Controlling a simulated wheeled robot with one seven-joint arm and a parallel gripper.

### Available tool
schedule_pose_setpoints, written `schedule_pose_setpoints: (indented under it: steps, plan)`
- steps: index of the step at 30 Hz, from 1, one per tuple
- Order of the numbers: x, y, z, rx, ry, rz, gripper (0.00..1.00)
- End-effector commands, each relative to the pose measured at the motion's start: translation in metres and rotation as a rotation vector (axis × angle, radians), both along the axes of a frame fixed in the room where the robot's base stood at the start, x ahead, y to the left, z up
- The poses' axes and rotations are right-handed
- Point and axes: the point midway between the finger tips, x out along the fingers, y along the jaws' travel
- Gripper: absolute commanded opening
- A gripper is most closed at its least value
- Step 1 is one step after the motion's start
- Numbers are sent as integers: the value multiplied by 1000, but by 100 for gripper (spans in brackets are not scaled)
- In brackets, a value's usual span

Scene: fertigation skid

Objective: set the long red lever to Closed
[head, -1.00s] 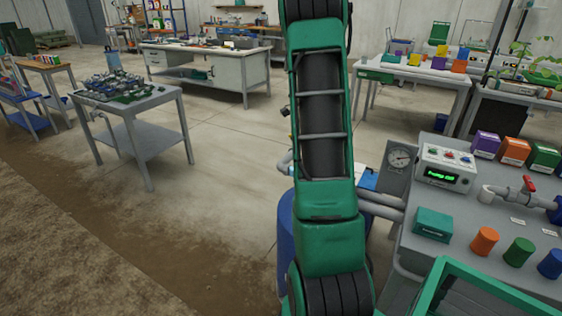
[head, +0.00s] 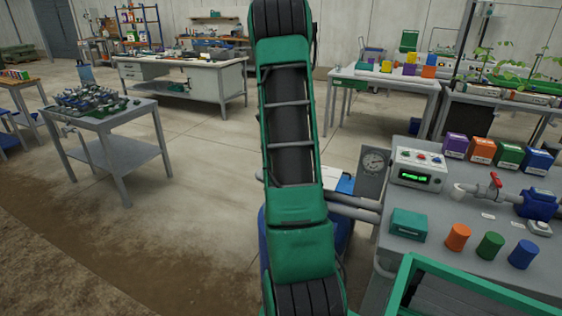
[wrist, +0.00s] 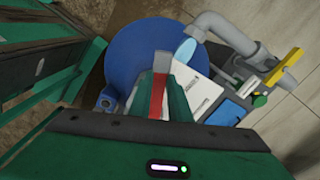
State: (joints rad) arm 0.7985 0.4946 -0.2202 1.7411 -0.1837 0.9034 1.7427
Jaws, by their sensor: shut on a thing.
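In the wrist view my gripper (wrist: 161,95) is shut on a narrow red strip, which looks like the long red lever (wrist: 158,98). A grey piece (wrist: 162,64) shows just beyond the fingertips, in front of a round blue drum (wrist: 136,48). The fingers hide most of the lever, and its pivot and any Closed marking cannot be made out. In the head view my green arm hides the gripper and the held lever. A smaller red valve handle (head: 496,180) stands on a bench pipe there.
Beside the drum are a grey elbow pipe (wrist: 212,24), a yellow handle (wrist: 285,67), a white labelled plate (wrist: 196,92) and a blue box (wrist: 226,112). In the head view a bench with a control box (head: 418,170) and coloured containers stands right; open floor lies left.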

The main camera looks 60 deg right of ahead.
Motion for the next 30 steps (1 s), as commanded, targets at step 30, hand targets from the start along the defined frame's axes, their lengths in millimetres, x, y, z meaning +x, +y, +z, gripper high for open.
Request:
schedule_pose_setpoints:
  steps: [30]
  plan:
    - [3,-2,87,-7,-6,-1,36]
